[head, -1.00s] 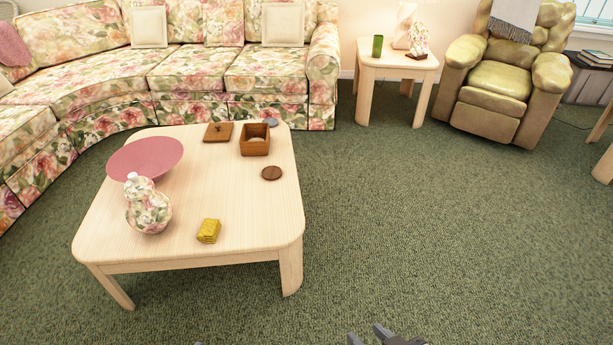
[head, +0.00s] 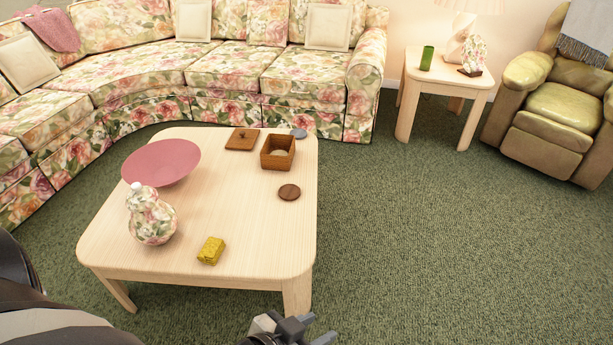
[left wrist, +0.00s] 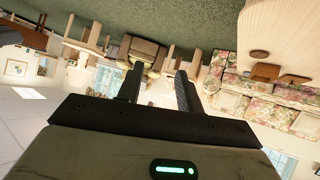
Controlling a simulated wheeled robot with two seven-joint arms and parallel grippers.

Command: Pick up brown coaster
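The brown coaster (head: 289,192) is a small, round, dark brown disc. It lies flat on the pale wooden coffee table (head: 240,215) near its right edge, with nothing on it. My left gripper (head: 311,330) shows at the bottom of the head view, in front of the table's near right leg and well away from the coaster. In the left wrist view its two fingers (left wrist: 158,85) stand apart with nothing between them. My right gripper is not in view.
The table also holds a wooden box (head: 277,152), a flat wooden lid (head: 242,139), a grey-blue disc (head: 299,133), a pink bowl (head: 161,162), a floral vase (head: 151,216) and a yellow packet (head: 211,250). A floral sofa (head: 230,70) stands behind. Carpet to the right is clear.

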